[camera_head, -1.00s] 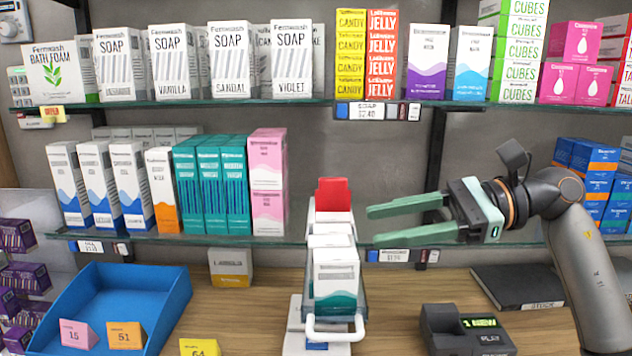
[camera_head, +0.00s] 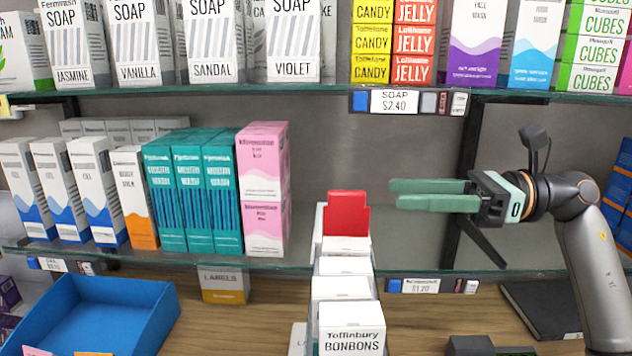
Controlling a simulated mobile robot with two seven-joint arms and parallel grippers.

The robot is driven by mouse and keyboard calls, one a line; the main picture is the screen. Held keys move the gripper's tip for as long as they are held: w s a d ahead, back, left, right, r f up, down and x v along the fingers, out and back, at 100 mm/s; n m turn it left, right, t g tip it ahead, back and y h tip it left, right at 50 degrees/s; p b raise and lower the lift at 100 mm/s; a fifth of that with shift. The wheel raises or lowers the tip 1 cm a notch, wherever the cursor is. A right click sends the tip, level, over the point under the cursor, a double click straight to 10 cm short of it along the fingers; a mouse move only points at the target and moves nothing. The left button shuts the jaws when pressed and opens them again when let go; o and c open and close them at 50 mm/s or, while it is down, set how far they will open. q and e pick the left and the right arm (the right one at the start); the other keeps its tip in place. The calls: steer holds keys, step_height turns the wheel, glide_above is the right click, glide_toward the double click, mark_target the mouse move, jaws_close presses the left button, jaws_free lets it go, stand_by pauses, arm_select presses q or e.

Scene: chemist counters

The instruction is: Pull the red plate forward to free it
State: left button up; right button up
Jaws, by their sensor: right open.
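The red plate (camera_head: 347,214) stands upright at the back end of a narrow row of white boxes (camera_head: 344,292). Its lower part is hidden behind the boxes. The front box is labelled Bonbons (camera_head: 351,332). My right gripper (camera_head: 396,194) is to the right of the plate, at about the height of its upper edge in the picture. Its green fingers point left at the plate, and a gap shows between them and it. The gripper is open and empty; the fingers nearly overlap from this angle. My left gripper is not in view.
A pink box stack (camera_head: 263,190) and teal boxes stand left of the plate on the glass shelf. An upper shelf edge (camera_head: 250,90) with soap boxes runs above. A blue tray (camera_head: 100,318) is on the counter at left. The shelf right of the plate is clear of goods.

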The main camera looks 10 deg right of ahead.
mark_target(334, 191)
steer(key=p+x, duration=0.1)
steer(key=x, duration=0.2)
steer(key=p+x, duration=0.1)
steer(key=x, duration=0.3)
steer(key=p+x, duration=0.1)
steer(key=x, duration=0.2)
steer(key=shift+s+a+r, duration=0.15)
steer(key=shift+s+a, duration=0.1)
steer(key=shift+s, duration=0.1)
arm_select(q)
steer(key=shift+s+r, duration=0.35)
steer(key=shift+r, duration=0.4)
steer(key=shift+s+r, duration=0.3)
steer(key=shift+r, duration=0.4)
arm_select(e)
steer(key=shift+w+a, duration=0.25)
steer(key=shift+a, duration=0.45)
steer(key=shift+c, duration=0.2)
jaws_close()
